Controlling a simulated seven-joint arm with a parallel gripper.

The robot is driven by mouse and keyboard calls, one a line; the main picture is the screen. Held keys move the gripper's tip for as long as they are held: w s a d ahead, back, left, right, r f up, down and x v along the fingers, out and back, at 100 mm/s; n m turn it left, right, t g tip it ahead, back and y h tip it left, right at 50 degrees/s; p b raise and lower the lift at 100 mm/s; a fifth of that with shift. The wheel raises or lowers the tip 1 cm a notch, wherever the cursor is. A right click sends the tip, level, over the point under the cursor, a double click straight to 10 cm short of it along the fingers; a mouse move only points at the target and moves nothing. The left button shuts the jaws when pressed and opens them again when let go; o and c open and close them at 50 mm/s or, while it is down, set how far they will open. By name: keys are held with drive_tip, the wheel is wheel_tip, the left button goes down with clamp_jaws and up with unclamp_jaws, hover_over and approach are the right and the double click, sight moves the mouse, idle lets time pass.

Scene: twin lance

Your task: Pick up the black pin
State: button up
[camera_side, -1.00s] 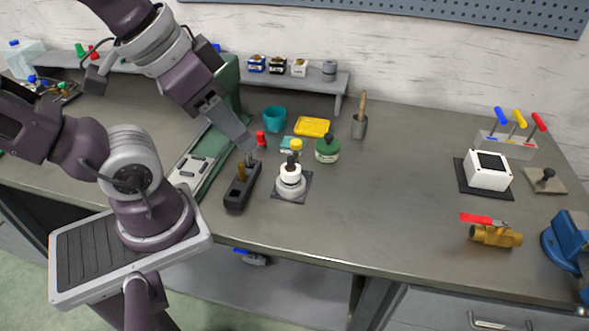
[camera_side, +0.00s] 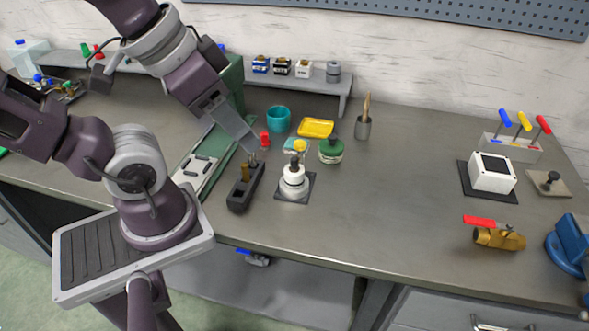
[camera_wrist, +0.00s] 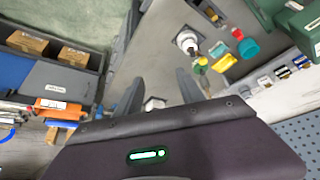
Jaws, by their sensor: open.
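A long black block (camera_side: 243,193) lies on the bench in the side view. A brass-coloured pin (camera_side: 245,171) stands upright in it. A slim dark pin (camera_side: 252,160) stands at its far end, just under my gripper (camera_side: 255,149); it may be the black pin, but it is too small to be sure. The fingertips look very close to its top, and I cannot tell whether they touch it. In the wrist view my gripper (camera_wrist: 160,85) is open, its two fingers apart with nothing clearly held between them. That view shows a black block with small pins (camera_wrist: 207,12) near the top.
A red piece (camera_side: 264,139), teal cup (camera_side: 279,119), yellow tray (camera_side: 316,128) and green jar (camera_side: 331,150) are behind. A green-framed machine stands left. The bench's middle right is clear.

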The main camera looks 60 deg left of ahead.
drive_tip(key=m+g+y, duration=0.3)
drive_tip(key=m+y, duration=1)
drive_tip(key=m, duration=0.7)
approach(295, 163)
drive_tip(key=a+f, duration=0.1)
drive_tip(key=a, duration=0.1)
drive_tip(key=x, duration=0.6)
drive_tip(key=shift+w+a+f, duration=0.15)
drive_tip(key=shift+w+a, duration=0.1)
drive_tip(key=shift+w, duration=0.05)
clamp_jaws()
